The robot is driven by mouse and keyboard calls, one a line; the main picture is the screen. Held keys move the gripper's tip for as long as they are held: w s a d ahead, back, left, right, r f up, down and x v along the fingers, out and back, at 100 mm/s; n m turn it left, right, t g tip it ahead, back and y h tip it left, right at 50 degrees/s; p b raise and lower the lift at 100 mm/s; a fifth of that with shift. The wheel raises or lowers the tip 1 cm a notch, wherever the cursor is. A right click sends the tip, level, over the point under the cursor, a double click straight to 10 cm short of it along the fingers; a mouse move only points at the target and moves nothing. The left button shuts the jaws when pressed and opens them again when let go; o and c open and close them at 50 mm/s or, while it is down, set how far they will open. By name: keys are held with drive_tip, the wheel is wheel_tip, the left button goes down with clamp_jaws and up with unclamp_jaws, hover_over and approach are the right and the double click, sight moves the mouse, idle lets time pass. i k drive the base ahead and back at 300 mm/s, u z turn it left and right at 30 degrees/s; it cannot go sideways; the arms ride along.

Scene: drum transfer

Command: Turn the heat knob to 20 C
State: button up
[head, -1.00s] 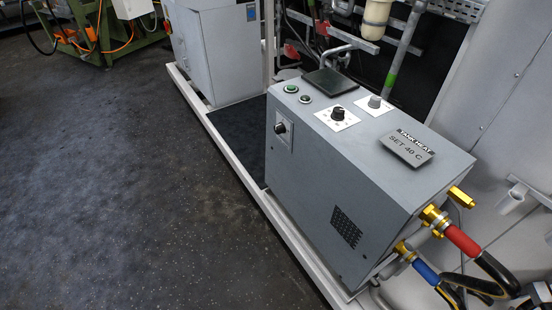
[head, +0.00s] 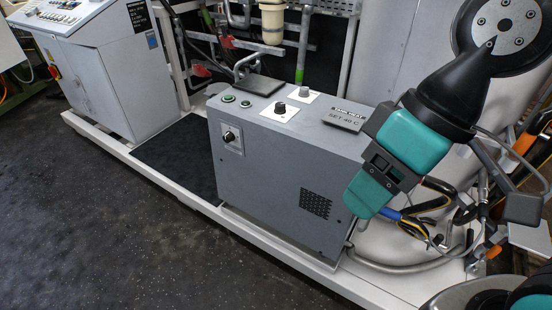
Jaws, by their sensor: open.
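The grey heater cabinet (head: 265,170) stands in the middle of the head view. A black knob (head: 279,107) sits on a white dial plate on its top, and a paler knob (head: 304,92) sits on a second white plate behind. A third, dark knob (head: 230,136) is on the front face. No knob label is readable, so I cannot tell which is the heat knob. My teal and black gripper (head: 366,196) is open, at the right of the view, apart from the knobs and hiding the cabinet's right end.
A control console (head: 110,75) stands at the left. Pipes and hoses (head: 430,205) lie at the right. The dark floor (head: 100,220) in front is clear.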

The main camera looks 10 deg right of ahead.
sight(281, 108)
drive_tip(key=z, duration=0.05)
drive_tip(key=k, duration=0.35)
drive_tip(key=u, duration=0.8)
drive_tip(key=i, duration=1.3)
drive_tip(key=z, duration=0.1)
